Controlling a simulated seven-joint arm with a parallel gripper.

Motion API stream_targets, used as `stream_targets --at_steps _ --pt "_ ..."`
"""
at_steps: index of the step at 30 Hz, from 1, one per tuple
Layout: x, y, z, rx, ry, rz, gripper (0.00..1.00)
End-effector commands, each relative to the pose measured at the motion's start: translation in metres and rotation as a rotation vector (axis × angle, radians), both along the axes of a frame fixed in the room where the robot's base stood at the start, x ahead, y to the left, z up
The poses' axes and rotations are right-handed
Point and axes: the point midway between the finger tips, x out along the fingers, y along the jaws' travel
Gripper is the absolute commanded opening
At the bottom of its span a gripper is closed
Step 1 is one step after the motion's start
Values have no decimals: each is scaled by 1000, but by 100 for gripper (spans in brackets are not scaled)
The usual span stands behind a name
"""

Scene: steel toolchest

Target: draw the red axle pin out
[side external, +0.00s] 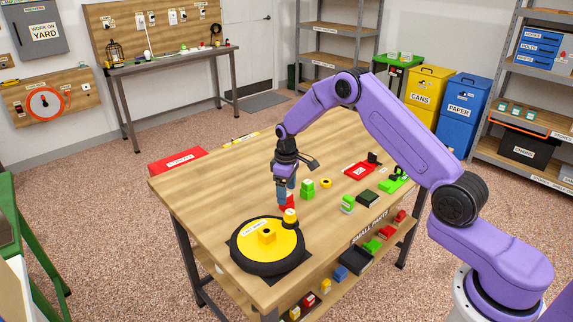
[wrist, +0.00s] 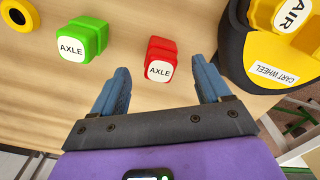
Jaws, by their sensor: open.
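The red axle pin (wrist: 160,62) has a blocky body and a white end face marked AXLE. In the wrist view it lies between the two blue fingers of my gripper (wrist: 160,68), with a visible gap on each side. In the side view the red pin (side external: 284,204) shows just under my gripper (side external: 286,194), partly covered by the fingers. My gripper is open and points down. The yellow cart wheel (side external: 252,237) with a black tyre lies right beside the pin; its edge also shows in the wrist view (wrist: 264,72). The pin's lower end is hidden.
A green block marked AXLE (wrist: 82,38) and a yellow ring (wrist: 18,14) are left of the pin in the wrist view. A red tray (side external: 358,169) lies farther back; bare tabletop (side external: 215,185) is at left.

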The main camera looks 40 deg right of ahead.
Motion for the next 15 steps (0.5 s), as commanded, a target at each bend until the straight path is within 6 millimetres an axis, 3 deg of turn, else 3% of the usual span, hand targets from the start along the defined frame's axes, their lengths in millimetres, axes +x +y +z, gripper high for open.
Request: stream_targets --at_steps 15 --pt "0 0 107 0 -4 1 77"
